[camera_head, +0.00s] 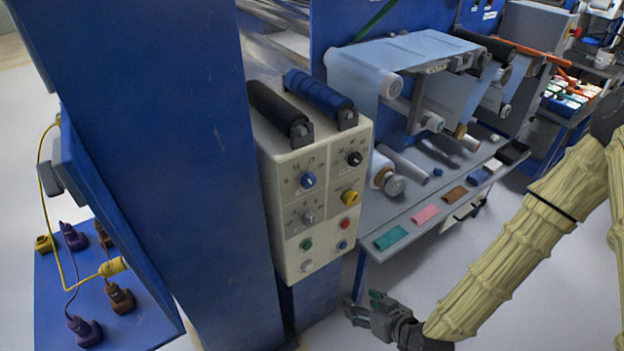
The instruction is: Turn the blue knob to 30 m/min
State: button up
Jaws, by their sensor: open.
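A cream control box (282,195) stands left of centre, its front panel facing me. The blue knob (307,180) is at the upper left of that panel, inside a printed dial scale. The scale numbers and the knob's pointer are too small to read. A black knob (354,158), a yellow knob (349,198) and a grey knob (308,217) share the panel. My gripper (362,306) is open and empty, below and right of the box, apart from it. My arm comes in from the right.
Red, green, blue and white buttons sit low on the panel. Two rollers, one black (277,108) and one blue (320,96), lie on the box. A blue column (190,170) is left. A grey shelf (425,200) with film rollers and coloured pads is right.

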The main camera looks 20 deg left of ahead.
jog(key=w+a+r+n+t+y, duration=0.2)
jog(key=w+a+r, duration=0.2)
jog(key=r, duration=0.4)
jog(key=w+a+r+n+t+y, duration=0.1)
jog(key=w+a+r+n+y, duration=0.1)
jog(key=w+a+r, duration=0.45)
jog(key=n+t+y+p, duration=0.1)
jog(key=y, duration=0.1)
send_near(311, 183)
jog(key=p+x, duration=0.4)
jog(key=x, duration=0.5)
jog(key=shift+w+a, duration=0.25)
jog(key=c, duration=1)
